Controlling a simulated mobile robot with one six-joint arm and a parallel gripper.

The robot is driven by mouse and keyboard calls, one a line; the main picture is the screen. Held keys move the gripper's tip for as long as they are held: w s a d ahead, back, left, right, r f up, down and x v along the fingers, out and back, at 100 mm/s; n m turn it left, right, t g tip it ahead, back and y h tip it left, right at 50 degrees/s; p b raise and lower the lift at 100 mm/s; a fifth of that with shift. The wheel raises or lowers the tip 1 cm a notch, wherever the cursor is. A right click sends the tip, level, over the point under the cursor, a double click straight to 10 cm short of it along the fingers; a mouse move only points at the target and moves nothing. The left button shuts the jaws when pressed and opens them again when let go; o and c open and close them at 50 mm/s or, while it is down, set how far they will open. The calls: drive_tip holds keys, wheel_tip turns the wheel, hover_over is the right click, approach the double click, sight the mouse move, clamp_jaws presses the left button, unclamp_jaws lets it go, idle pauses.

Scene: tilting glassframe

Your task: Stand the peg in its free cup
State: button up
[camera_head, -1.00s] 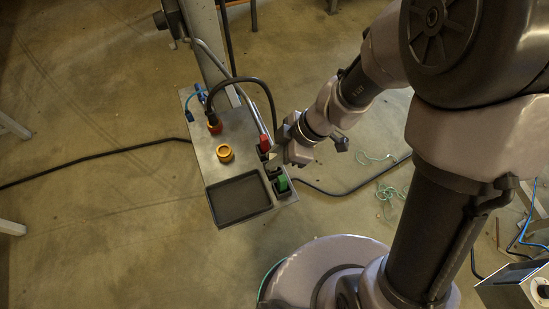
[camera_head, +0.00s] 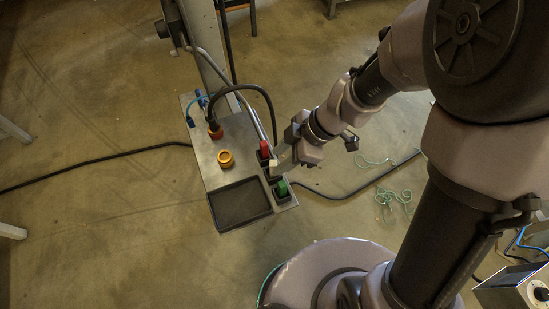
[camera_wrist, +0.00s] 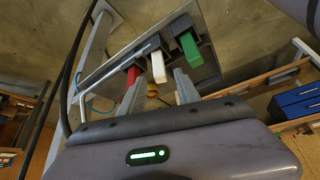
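A small grey panel (camera_head: 205,170) carries a gold ring-shaped cup (camera_head: 226,159) with nothing visible standing in it. An orange-collared fitting (camera_head: 215,131) with a thick black cable stands behind it. Along the panel's right edge are black holders with a red block (camera_head: 265,150) and a green block (camera_head: 281,188). In the wrist view a white block (camera_wrist: 158,66) lies between the red block (camera_wrist: 133,75) and the green block (camera_wrist: 188,45). I cannot tell which piece is the peg. My gripper (camera_wrist: 157,88) is open, its fingers apart, with the white block just beyond and between the tips.
A dark recessed tray (camera_head: 240,204) fills the panel's front end. A grey post (camera_head: 205,45) and a bent metal tube rise at the back. A black cable (camera_head: 85,166) and green cord (camera_head: 390,195) lie on the floor. A control box (camera_head: 515,290) stands at bottom right.

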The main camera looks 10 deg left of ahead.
drive_tip(key=s+d+r+m+t+h, duration=0.1)
drive_tip(key=s+d+r+m+t, duration=0.1)
drive_tip(key=d+r+m, duration=0.2)
drive_tip(key=s+d+r+m+t+h+p, duration=0.1)
drive_tip(key=d+r+m, duration=0.4)
drive_tip(key=r+m, duration=0.6)
drive_tip(key=s+d+r+m+t+h+p, duration=0.1)
drive_tip(key=s+d+r+m+t, duration=0.2)
drive_tip(key=r+m, duration=0.5)
drive_tip(key=shift+s+d+m+t+h, duration=0.4)
drive_tip(key=shift+s+d+m, duration=0.3)
drive_tip(key=shift+d, duration=0.35)
drive_tip(key=shift+s+r, duration=0.1)
